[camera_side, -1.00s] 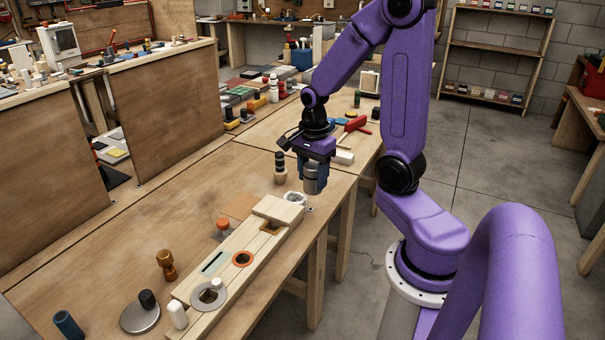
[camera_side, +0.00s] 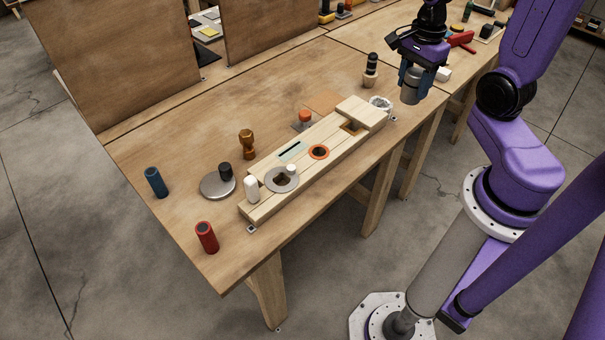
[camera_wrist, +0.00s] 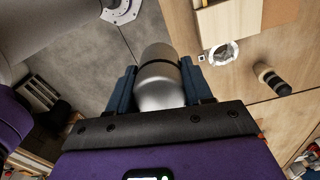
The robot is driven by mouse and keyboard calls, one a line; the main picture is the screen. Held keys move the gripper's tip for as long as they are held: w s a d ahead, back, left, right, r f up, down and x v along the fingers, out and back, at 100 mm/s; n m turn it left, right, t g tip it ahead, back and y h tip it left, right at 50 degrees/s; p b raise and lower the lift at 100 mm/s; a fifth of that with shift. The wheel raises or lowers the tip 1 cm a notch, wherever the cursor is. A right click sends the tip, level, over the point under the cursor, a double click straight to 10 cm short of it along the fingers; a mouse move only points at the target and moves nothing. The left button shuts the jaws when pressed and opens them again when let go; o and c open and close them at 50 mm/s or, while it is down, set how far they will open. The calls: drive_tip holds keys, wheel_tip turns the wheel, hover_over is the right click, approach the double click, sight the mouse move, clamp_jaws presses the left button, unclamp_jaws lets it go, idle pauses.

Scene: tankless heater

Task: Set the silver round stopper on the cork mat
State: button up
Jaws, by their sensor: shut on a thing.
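My gripper (camera_side: 414,78) is shut on the silver round stopper (camera_side: 410,93), a rounded metal cylinder with a dark band. It holds the stopper in the air near the bench's right edge, beyond the wooden block's far end. In the wrist view the stopper (camera_wrist: 158,85) sits between the blue fingers. The cork mat (camera_side: 323,101) appears to be the flat orange-brown square on the bench, behind the block and left of my gripper. Part of a brown square, likely the same mat (camera_wrist: 280,12), shows at the wrist view's top edge.
The long wooden block (camera_side: 335,138) with holes lies in front of the mat. An orange-capped piece (camera_side: 305,117) stands at the mat's near left. A pale ring (camera_side: 381,103) and a dark-banded peg (camera_side: 370,70) stand near my gripper. Bare bench lies behind the mat.

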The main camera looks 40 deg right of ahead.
drive_tip(key=shift+w, duration=0.1)
drive_tip(key=w+d+f, duration=0.2)
drive_tip(key=w, duration=1.3)
hover_over(327, 103)
wheel_tip(327, 103, down, 9)
drive_tip(key=shift+r, duration=0.2)
drive_tip(key=shift+f, duration=3)
drive_tip(key=shift+f, duration=0.5)
drive_tip(key=o, duration=1.4)
drive_tip(key=shift+c, duration=0.2)
